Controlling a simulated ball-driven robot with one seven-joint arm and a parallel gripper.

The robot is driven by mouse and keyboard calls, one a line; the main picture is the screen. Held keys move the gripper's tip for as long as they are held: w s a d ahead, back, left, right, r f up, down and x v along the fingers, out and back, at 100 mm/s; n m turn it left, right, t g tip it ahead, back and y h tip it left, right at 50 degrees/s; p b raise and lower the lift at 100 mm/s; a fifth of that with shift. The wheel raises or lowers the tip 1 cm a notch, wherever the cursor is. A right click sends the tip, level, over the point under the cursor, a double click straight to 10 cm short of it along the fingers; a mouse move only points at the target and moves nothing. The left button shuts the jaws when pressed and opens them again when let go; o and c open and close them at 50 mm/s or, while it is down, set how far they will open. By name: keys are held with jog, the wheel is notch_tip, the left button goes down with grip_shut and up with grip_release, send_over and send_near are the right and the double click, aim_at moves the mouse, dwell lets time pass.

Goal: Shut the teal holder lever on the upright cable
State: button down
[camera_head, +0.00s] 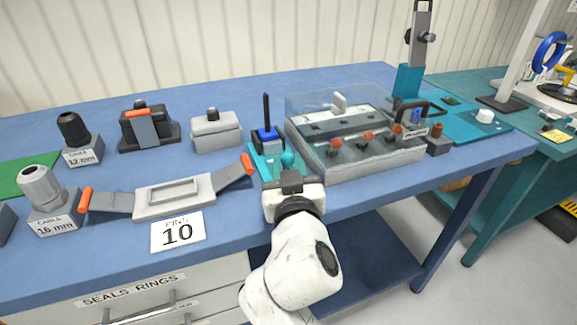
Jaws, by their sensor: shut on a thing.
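The teal holder (262,164) sits on the blue bench, left of the clear-lidded box. A dark blue cable (266,108) stands upright in it, with a bright blue piece around its lower part. A rounded teal lever end (288,159) shows at the holder's front right, just above my gripper. My gripper (289,176) is at the front of the holder, shut on the lever; its fingertips and the rest of the lever are partly hidden. From this view I cannot tell how far the lever is turned.
A clear-lidded box (350,163) stands close on the right. A grey connector housing (175,196) with orange-tipped levers lies close on the left. A grey block (216,131) stands behind left. A "PINS 10" card (178,232) lies at the front edge.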

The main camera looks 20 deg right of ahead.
aim_at(284, 157)
jog(key=shift+r, duration=0.1)
jog(key=g+p, duration=0.1)
jog(key=p, duration=0.2)
jog(key=r+p, duration=0.1)
jog(key=p, duration=0.2)
jog(key=shift+w+r+g, duration=0.25)
jog(key=shift+w+g, duration=0.15)
jog(key=g+p, duration=0.1)
jog(key=p, duration=0.2)
jog(key=w+g+p, duration=0.1)
jog(key=p, duration=0.3)
jog(key=shift+w+r+n+y, duration=0.1)
jog(key=shift+r+n+y, duration=0.25)
jog(key=shift+n+y, duration=0.05)
jog(key=w+g+p, duration=0.1)
jog(key=g+p, duration=0.1)
jog(key=p, duration=0.2)
jog(key=shift+r+p, duration=0.15)
jog(key=shift+p, duration=0.25)
jog(key=w+g+p, duration=0.1)
jog(key=p, duration=0.2)
jog(key=shift+n+g+p, duration=0.3)
jog(key=shift+n+g, duration=0.1)
jog(key=g+p, duration=0.1)
jog(key=w+g+p, duration=0.1)
jog(key=p, duration=0.1)
jog(key=shift+f+y, duration=0.3)
jog(key=shift+f, duration=0.1)
jog(key=shift+w, duration=0.1)
